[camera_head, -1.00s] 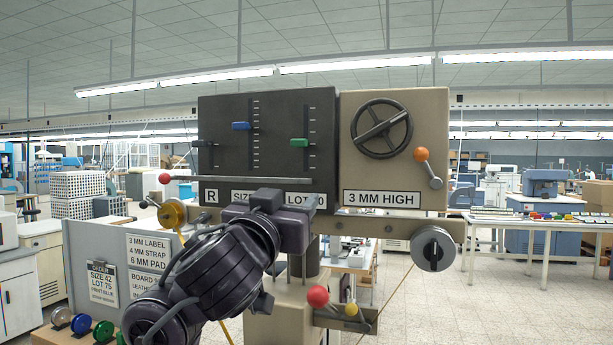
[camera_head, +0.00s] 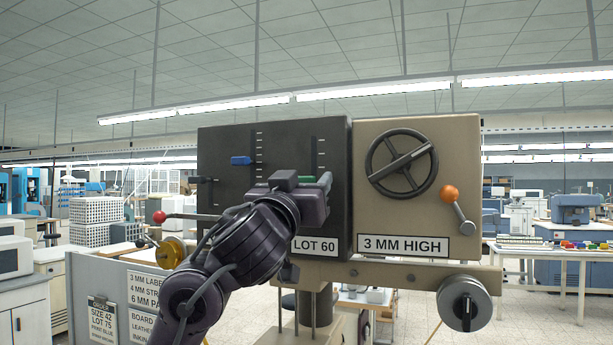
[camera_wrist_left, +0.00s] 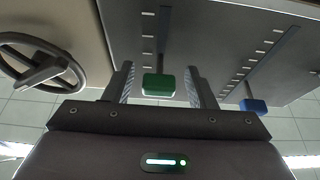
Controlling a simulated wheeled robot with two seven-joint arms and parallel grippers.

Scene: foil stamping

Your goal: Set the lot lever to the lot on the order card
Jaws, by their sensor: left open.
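The lot lever has a green knob (camera_head: 307,181) in a slot of the dark panel (camera_head: 225,140), mostly behind my left gripper (camera_head: 322,184). In the left wrist view the green knob (camera_wrist_left: 158,84) lies between the two open fingers of my left gripper (camera_wrist_left: 164,82), with gaps on both sides. The plate below the slot reads LOT 60 (camera_head: 314,246). The order card (camera_head: 103,320) at lower left reads SIZE 42, LOT 75, PRINT BLUE. My right gripper is not in view.
A blue knob (camera_head: 242,160) sits in the slot to the left. On the right are a black handwheel (camera_head: 402,163), an orange-knobbed crank (camera_head: 450,193) and the 3 MM HIGH plate (camera_head: 403,246). A red-balled rod (camera_head: 159,217) sticks out at left.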

